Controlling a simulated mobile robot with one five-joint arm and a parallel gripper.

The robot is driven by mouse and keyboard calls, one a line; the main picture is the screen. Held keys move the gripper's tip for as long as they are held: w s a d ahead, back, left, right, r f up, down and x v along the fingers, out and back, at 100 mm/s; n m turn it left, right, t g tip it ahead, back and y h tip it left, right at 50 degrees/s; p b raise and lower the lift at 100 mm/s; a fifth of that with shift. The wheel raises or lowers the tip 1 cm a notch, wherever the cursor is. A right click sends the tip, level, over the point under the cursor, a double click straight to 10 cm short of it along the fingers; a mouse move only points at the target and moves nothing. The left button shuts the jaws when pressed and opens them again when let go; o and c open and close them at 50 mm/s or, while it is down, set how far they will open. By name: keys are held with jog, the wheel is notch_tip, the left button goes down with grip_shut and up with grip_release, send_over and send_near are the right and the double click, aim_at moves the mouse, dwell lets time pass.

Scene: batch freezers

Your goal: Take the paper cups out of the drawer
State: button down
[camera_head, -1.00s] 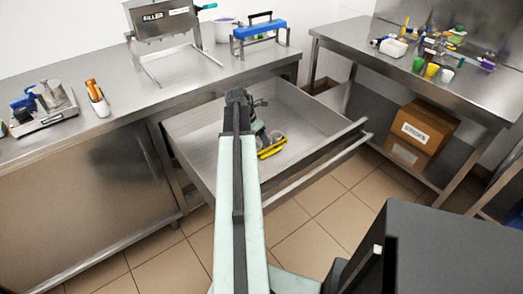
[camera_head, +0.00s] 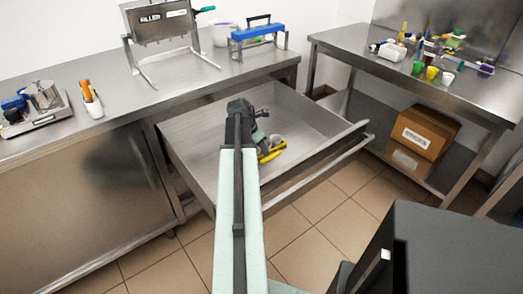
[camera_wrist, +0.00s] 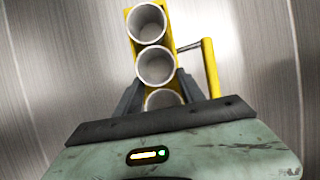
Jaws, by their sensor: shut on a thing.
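The paper cups (camera_wrist: 155,64) are white and round, standing in a row in a yellow holder (camera_wrist: 211,75) with a side handle. In the head view the yellow holder (camera_head: 272,152) and a pale cup (camera_head: 275,140) show inside the open steel drawer (camera_head: 190,135), near its front right. My gripper (camera_wrist: 160,90) is shut on the yellow holder, with one dark finger on each side of the row. The nearest cup is partly hidden by my gripper. My arm hides part of the drawer in the head view. I cannot tell whether the holder touches the drawer floor.
The drawer's front wall (camera_head: 318,155) stands between the cups and the floor. The counter (camera_head: 110,75) above holds a filler machine (camera_head: 160,20), a blue-topped stand (camera_head: 258,33) and a scale (camera_head: 35,105). A cluttered table (camera_head: 350,45) stands right, with a cardboard box (camera_head: 425,133) below.

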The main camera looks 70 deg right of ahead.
notch_tip(320, 180, up, 10)
jog(key=p, duration=1)
jog(key=shift+r, duration=0.15)
